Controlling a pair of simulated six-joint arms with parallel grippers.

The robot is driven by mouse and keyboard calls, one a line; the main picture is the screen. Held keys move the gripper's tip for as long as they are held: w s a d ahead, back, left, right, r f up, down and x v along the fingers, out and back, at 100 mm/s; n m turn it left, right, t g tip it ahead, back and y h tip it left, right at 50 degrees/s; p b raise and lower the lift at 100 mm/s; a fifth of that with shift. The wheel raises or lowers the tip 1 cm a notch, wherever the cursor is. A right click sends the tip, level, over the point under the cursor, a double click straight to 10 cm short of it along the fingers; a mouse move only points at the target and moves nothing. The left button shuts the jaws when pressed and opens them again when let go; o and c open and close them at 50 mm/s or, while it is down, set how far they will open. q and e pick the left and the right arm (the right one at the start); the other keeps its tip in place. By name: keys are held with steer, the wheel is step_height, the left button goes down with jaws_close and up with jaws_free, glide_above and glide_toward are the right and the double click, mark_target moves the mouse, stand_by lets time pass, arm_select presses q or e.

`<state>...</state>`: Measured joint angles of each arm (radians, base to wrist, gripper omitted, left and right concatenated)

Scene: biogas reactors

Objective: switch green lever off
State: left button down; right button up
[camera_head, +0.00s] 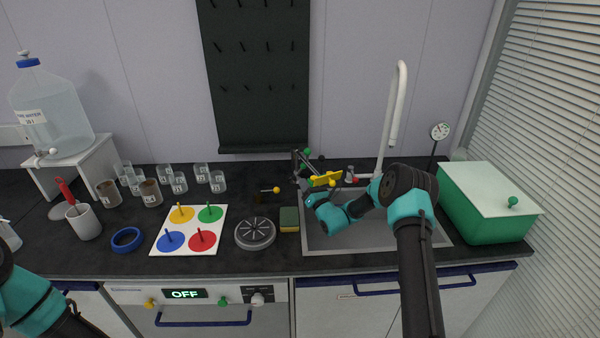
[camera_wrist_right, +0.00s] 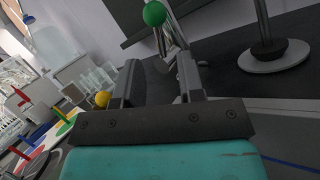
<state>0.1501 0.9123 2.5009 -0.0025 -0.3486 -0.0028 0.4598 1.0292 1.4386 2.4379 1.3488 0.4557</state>
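The green lever shows as a green ball knob (camera_head: 308,152) at the back of the counter, behind the sink's left side. In the right wrist view the green knob (camera_wrist_right: 154,13) sits at the top, on a metallic stem that runs down behind my fingers. My right gripper (camera_head: 300,161) reaches over the sink's left edge, close to the lever. In the wrist view my right gripper (camera_wrist_right: 160,68) has its two fingers apart with nothing clearly held; the knob is beyond the fingertips. Contact with the stem cannot be judged. My left arm shows at lower left, its gripper out of frame.
A yellow ball knob (camera_head: 277,190) stands left of the gripper. The white tap (camera_head: 397,105) rises behind the sink (camera_head: 435,237). A sponge (camera_head: 289,219), grey drain-like disc (camera_head: 255,233) and coloured board (camera_head: 190,243) lie left. A green box (camera_head: 485,213) stands right.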

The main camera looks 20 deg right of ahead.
mark_target(300, 170)
steer(key=x, duration=0.6)
steer(key=shift+w, duration=0.3)
steer(key=shift+c, duration=0.3)
steer(key=shift+r, duration=0.1)
jaws_close()
